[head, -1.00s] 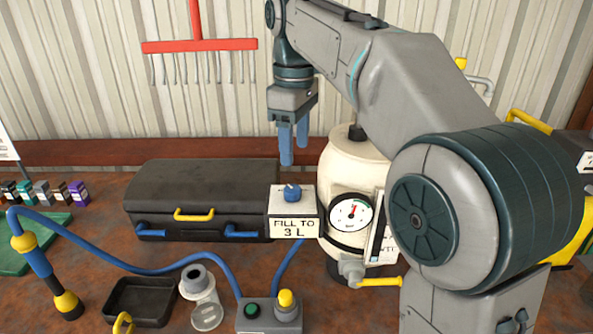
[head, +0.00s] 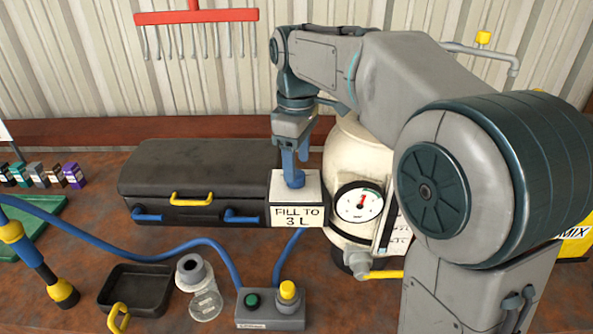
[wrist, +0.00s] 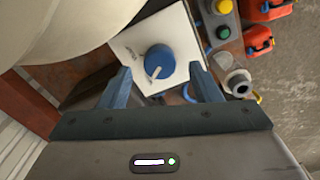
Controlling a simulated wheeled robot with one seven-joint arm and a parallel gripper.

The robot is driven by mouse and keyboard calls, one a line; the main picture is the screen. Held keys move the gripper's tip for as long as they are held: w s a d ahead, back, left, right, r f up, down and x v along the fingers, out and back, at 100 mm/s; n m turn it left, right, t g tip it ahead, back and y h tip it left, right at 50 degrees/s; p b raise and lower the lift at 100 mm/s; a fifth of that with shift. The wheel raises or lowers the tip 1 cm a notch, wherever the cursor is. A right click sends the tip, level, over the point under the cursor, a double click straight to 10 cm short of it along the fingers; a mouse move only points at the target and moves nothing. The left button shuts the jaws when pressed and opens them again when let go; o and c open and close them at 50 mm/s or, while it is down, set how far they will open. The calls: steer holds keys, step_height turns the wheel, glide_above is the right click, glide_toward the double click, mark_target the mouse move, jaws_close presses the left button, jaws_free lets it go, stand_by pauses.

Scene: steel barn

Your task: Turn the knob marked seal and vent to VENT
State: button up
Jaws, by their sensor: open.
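A blue round knob (wrist: 160,62) with a white pointer line sits on the top plate of a small white box (wrist: 128,45). In the wrist view the pointer faces the picture's bottom, slightly left. Marks on the plate are too small to read. In the head view the box (head: 283,188) stands above a sign reading FILL TO 3 L (head: 297,216), and my fingers mostly cover the knob. My gripper (head: 292,180) points down over it. In the wrist view its open fingers (wrist: 160,80) stand either side of the knob, apart from it. Contact cannot be told.
A cream tank (head: 352,152) with a dial gauge (head: 360,203) stands close on the right. A black case (head: 195,165) lies left. In front are a button box (head: 270,312), a blue hose (head: 165,238), a clear jar (head: 205,300) and a black tray (head: 150,282).

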mark_target(297, 174)
steer(key=shift+f, duration=1.55)
steer(key=shift+c, duration=0.3)
steer(key=c, duration=0.9)
steer(key=shift+m, duration=0.4)
steer(key=m+p, duration=0.1)
steer(key=m, duration=0.1)
steer(key=shift+r+m, duration=0.1)
steer(key=shift+m, duration=0.3)
steer(key=m, duration=0.3)
steer(key=shift+m+p, duration=0.3)
steer(key=m, duration=0.6)
steer(key=shift+a+m+p, duration=0.1)
steer(key=shift+m+p, duration=0.2)
steer(key=shift+p, duration=0.1)
